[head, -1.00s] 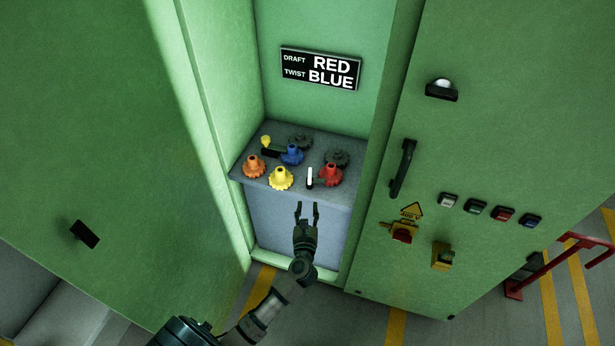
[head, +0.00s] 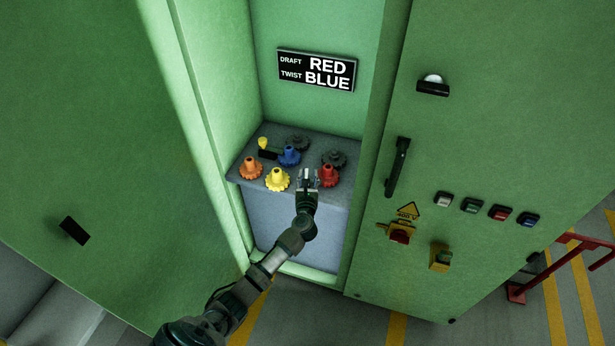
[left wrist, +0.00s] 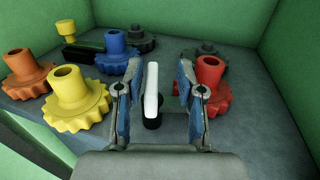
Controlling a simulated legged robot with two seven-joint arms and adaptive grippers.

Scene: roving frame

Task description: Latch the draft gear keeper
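A keeper lever with a white handle (left wrist: 152,90) and a dark round base stands upright on the shelf, left of the red gear (left wrist: 210,85). In the left wrist view it lies between the spread fingers of my left gripper (left wrist: 160,95), with gaps on both sides. In the head view my left gripper (head: 307,178) is over the shelf's front edge and largely hides the lever. The red gear (head: 327,176) is just right of the gripper. A black bar (head: 268,154) with a yellow knob (head: 263,143) lies beside the blue gear (head: 289,156). My right gripper is out of view.
A sign (head: 316,70) reads DRAFT RED, TWIST BLUE. Orange (head: 250,168) and yellow (head: 278,180) gears sit at the left front of the shelf. Two dark gears (head: 298,142) (head: 334,159) sit behind. Green cabinet walls close in both sides; a handle (head: 398,167) projects right.

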